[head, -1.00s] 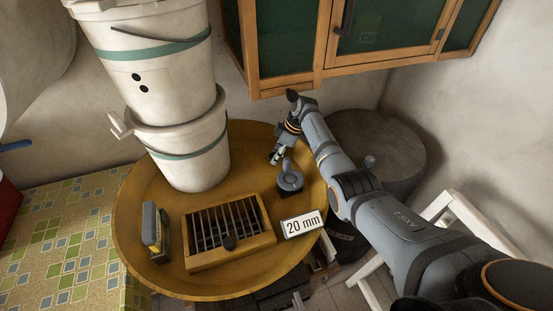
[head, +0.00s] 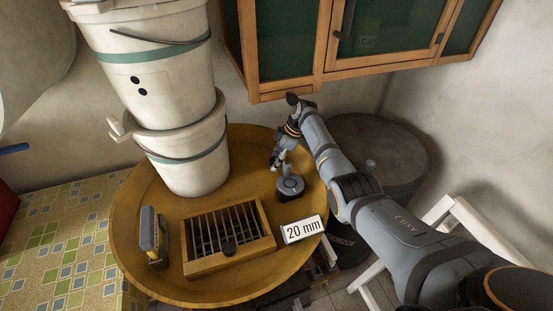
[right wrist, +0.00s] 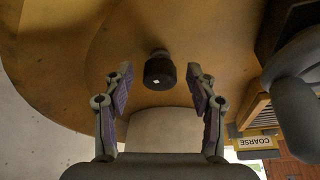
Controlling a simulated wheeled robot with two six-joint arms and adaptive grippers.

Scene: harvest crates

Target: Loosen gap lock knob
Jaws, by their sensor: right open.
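In the right wrist view a short black knob (right wrist: 159,72) with a small white mark faces me, between and beyond my spread fingertips. My right gripper (right wrist: 160,85) is open and empty; no finger touches the knob. In the head view my right gripper (head: 276,162) hangs over the far right of the round table, right by a dark round piece with a grey top (head: 290,187). I cannot tell which knob is the gap lock. My left gripper is not in view.
The yellow round table (head: 135,210) also holds a stack of white buckets (head: 190,165), a grey upright block (head: 150,236) and a "20 mm" card (head: 303,229). A "COARSE" label (right wrist: 258,144) and a large grey shape (right wrist: 297,85) are at right in the wrist view.

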